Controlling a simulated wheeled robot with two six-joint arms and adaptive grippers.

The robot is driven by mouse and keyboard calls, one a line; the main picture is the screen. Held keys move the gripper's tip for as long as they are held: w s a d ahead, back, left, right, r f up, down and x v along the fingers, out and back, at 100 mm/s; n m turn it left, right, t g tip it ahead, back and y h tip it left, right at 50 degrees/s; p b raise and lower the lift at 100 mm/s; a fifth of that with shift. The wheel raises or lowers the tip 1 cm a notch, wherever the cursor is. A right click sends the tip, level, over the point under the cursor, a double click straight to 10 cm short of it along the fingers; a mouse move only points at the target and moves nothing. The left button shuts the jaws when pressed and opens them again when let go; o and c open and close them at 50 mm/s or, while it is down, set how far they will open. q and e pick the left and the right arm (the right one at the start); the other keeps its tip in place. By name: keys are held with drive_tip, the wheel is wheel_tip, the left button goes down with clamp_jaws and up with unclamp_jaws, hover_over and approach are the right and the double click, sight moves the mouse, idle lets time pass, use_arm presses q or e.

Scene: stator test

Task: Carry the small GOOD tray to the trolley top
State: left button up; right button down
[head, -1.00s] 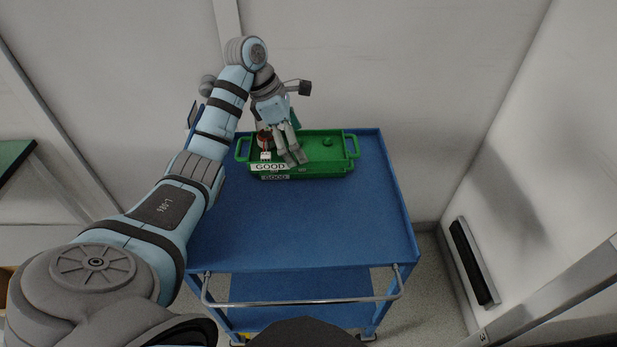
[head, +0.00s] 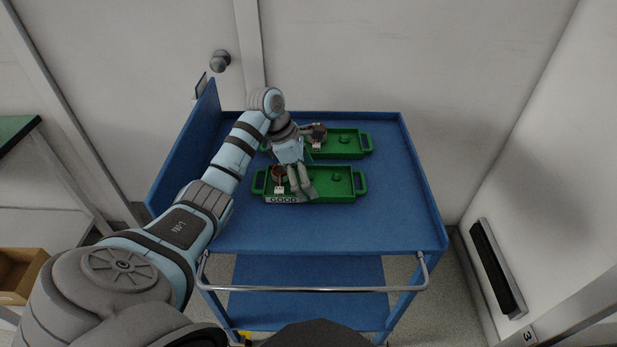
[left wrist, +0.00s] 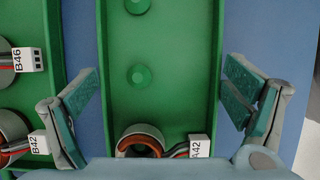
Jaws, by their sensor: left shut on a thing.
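The small green GOOD tray (head: 338,195) is at the middle of the blue trolley top (head: 380,222), with its white GOOD label facing the front. My left gripper (head: 303,190) is over its left half and shut on it; in the left wrist view the fingers (left wrist: 162,88) straddle the tray (left wrist: 165,80) at its two long sides. A copper-ringed stator tagged A42 (left wrist: 140,140) lies in it. I cannot tell whether the tray rests on the top or hangs just above it. My right gripper is not in view.
A second green tray (head: 362,152) stands just behind, partly hidden by my arm; the left wrist view shows parts tagged B46 (left wrist: 28,60) and B42 (left wrist: 38,145) in it. The trolley has a front rail (head: 320,289). Its top is clear in front and at right.

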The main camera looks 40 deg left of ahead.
use_arm(q)
drive_tip(key=shift+w, duration=0.1)
drive_tip(key=o, duration=1)
drive_tip(key=shift+f, duration=0.1)
drive_tip(key=shift+c, duration=0.2)
drive_tip(key=shift+r, duration=0.35)
drive_tip(key=p+v, duration=0.2)
drive_tip(key=v, duration=0.9)
drive_tip(key=shift+s+r, duration=0.25)
drive_tip(key=shift+r, duration=0.05)
drive_tip(key=shift+a, duration=0.1)
